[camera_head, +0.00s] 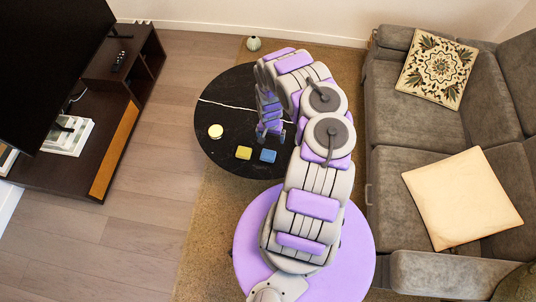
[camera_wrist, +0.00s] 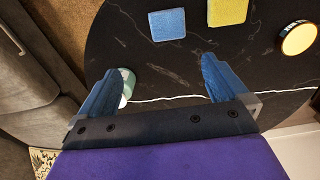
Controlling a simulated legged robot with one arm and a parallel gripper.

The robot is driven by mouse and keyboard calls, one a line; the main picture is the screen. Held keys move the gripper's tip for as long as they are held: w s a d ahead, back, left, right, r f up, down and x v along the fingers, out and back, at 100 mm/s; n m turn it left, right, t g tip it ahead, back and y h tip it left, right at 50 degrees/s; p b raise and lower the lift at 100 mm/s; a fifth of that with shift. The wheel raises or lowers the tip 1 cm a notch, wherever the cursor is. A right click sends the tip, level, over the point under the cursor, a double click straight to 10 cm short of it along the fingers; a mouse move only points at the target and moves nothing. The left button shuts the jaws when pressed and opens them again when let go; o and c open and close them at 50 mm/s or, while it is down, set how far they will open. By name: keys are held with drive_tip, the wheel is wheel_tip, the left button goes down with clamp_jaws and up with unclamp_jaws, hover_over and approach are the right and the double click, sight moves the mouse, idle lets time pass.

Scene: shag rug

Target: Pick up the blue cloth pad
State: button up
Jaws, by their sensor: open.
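The blue cloth pad (camera_head: 268,156) lies flat on the round black table (camera_head: 222,112), near its front edge. In the wrist view the blue pad (camera_wrist: 167,24) is at the top, beyond my fingertips and between their lines. My gripper (camera_head: 270,135) is above the table, just behind the pad in the head view. In the wrist view my gripper (camera_wrist: 155,72) has its two blue fingers wide apart with nothing between them. My gripper does not touch the pad.
A yellow pad (camera_head: 243,153) lies just left of the blue one. A round yellow-topped item (camera_head: 215,131) is further left on the table. A pale green item (camera_wrist: 126,84) shows behind one finger. A grey sofa (camera_head: 400,150) stands right, a TV cabinet (camera_head: 100,150) left.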

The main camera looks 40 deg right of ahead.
drive_tip(key=f, duration=0.2)
drive_tip(key=b, duration=0.8)
hover_over(268, 154)
drive_tip(key=f, duration=1.1)
drive_tip(key=shift+s+f, duration=0.3)
drive_tip(key=shift+s, duration=0.05)
drive_tip(key=shift+w+f+b, duration=0.2)
drive_tip(key=shift+f+b, duration=0.35)
drive_tip(key=shift+f, duration=0.75)
drive_tip(key=shift+w+f+b, duration=0.15)
drive_tip(key=shift+f+b, duration=0.4)
drive_tip(key=shift+f, duration=0.7)
drive_tip(key=c, duration=0.9)
drive_tip(key=shift+o, duration=0.2)
drive_tip(key=shift+r, duration=0.1)
